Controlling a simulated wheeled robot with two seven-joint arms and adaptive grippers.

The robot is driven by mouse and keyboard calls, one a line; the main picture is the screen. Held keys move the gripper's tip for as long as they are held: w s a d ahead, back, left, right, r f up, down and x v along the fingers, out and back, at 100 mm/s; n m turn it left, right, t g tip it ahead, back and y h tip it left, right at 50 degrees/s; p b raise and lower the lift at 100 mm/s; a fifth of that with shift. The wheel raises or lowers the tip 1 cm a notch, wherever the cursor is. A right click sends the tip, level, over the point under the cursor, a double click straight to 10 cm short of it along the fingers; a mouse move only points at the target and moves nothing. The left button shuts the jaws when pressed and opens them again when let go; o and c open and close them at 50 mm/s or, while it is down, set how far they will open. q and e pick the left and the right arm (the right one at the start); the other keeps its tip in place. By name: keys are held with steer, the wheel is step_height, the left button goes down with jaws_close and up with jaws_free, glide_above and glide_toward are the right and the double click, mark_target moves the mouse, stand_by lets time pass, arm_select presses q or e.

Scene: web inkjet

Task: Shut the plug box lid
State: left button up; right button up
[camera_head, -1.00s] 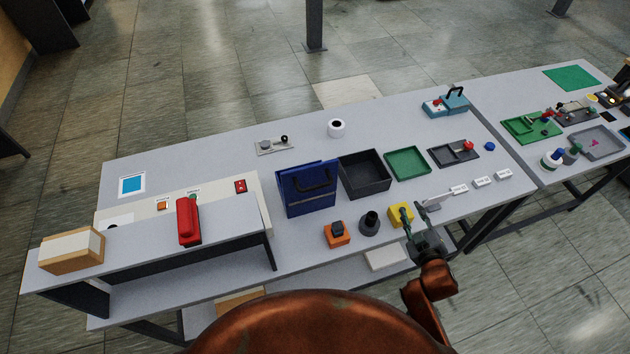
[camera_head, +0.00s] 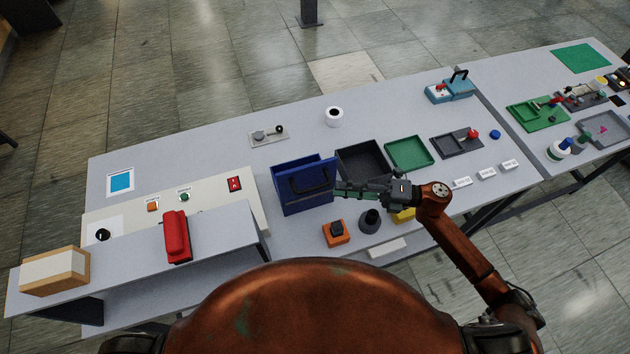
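A dark blue box (camera_head: 302,203) with a black handle on its lid panel (camera_head: 308,180) stands mid-table; I take it as the plug box. Its top looks open, with a dark inside showing. A smaller teal box (camera_head: 452,91) with a raised handled part stands at the back right. My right gripper (camera_head: 338,189) reaches in from the right, its fingertips at the blue box's right side. I cannot tell whether they touch it or how far they are apart. My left gripper is out of view.
A black tray (camera_head: 384,178) and a green tray (camera_head: 408,165) lie right of the blue box. An orange block (camera_head: 337,240), a dark round part (camera_head: 369,220) and a yellow block (camera_head: 404,216) stand in front. A raised shelf (camera_head: 130,262) with a red object (camera_head: 176,238) is at left.

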mark_target(315, 187)
steer(key=a, duration=0.2)
steer(key=a+p, duration=0.1)
steer(key=a, duration=0.5)
steer(key=shift+w+r+p, duration=0.15)
steer(key=shift+r+p, duration=0.1)
steer(key=shift+p, duration=0.15)
steer(key=shift+c, duration=0.5)
jaws_close()
